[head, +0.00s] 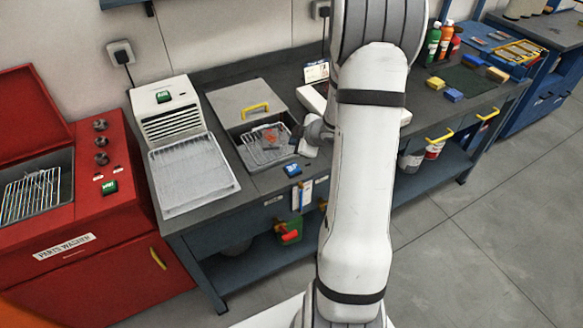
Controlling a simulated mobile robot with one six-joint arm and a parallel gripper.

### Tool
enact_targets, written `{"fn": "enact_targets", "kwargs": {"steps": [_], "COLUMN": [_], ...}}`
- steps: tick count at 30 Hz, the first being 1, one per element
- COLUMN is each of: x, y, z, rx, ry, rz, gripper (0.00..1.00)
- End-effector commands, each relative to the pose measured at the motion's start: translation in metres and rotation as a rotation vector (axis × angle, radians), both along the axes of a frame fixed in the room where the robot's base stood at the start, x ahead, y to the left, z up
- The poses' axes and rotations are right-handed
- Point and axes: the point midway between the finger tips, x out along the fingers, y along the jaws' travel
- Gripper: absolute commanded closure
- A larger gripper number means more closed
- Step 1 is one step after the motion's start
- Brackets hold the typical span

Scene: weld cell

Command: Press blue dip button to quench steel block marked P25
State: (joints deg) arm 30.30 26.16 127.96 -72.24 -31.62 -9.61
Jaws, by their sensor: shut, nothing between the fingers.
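The blue button (293,170) sits on the bench's front edge, in front of an open tank (243,150) with a wire basket inside. A small grey and reddish item (271,137) rests on the basket; it may be the steel block, but no P25 mark is readable. My gripper (296,138) is at the tank's right side, above and slightly right of the blue button and apart from it. It is small and partly hidden by my wrist; it is shut and empty.
A white blower unit (165,110) with a green button and a wire tray (192,172) stand left of the tank. A red parts washer (75,245) is at far left. Bottles (440,42), yellow and blue blocks (450,95) are on the right bench. Floor at right is clear.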

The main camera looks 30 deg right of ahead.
Motion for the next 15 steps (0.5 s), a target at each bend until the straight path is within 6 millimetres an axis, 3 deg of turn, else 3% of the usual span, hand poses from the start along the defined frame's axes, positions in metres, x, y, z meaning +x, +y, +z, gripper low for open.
{"fn": "enact_targets", "kwargs": {"steps": [8,15], "x": [0.000,0.000], "y": [0.000,-0.001], "z": [-0.018,-0.051], "rx": [0.000,0.000], "ry": [0.001,0.001], "rz": [-0.001,-0.003], "gripper": [1.00,1.00]}}
